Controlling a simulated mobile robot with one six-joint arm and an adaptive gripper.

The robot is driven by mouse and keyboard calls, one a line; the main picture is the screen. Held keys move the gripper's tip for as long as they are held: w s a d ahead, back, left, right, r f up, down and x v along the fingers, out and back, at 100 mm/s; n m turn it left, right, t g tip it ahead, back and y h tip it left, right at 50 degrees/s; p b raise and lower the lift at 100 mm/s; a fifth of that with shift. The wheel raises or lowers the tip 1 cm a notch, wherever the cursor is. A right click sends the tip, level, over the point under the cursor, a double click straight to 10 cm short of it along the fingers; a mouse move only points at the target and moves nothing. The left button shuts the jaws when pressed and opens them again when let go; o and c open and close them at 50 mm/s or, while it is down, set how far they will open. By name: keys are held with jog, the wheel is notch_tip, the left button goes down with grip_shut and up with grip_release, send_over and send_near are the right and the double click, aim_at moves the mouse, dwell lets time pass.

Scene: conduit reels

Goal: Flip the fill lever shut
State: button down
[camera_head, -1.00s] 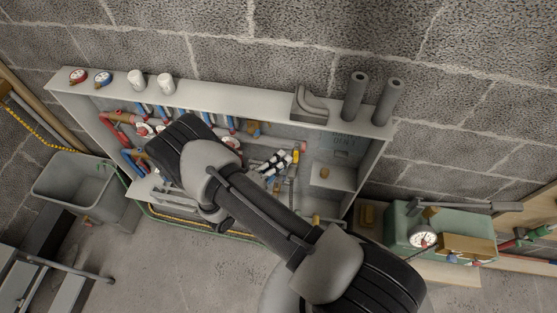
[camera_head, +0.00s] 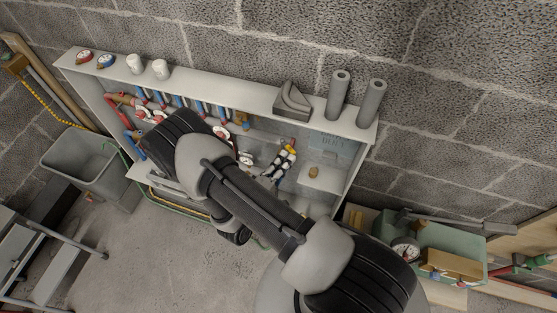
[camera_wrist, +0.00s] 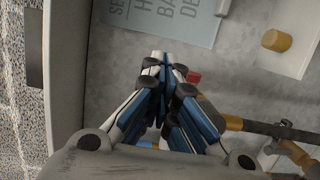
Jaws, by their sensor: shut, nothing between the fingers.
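My gripper (camera_head: 281,162) is shut and empty inside the open grey wall cabinet, right of the row of pipes and valves. In the wrist view its closed fingertips (camera_wrist: 160,56) point toward the cabinet's back panel. A small red-tipped yellow part (camera_head: 291,143) shows right at the fingers in the head view; it may be the fill lever, but the gripper partly covers it. In the wrist view a red piece (camera_wrist: 194,77) lies just right of the fingers, and a brass pipe (camera_wrist: 236,123) with a dark handle (camera_wrist: 284,129) runs to the lower right. Contact cannot be told.
Red and blue pipes with white-faced gauges (camera_head: 247,159) fill the cabinet's left part. Grey rolls (camera_head: 338,97) and white cups (camera_head: 134,68) stand on its top (camera_head: 230,88). A grey bin (camera_head: 85,160) is at left, a green box (camera_head: 455,240) at right.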

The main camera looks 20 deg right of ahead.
jog(key=shift+s+d, duration=0.2)
jog(key=shift+d, duration=1)
jog(key=shift+b, duration=0.3)
dwell(0.6)
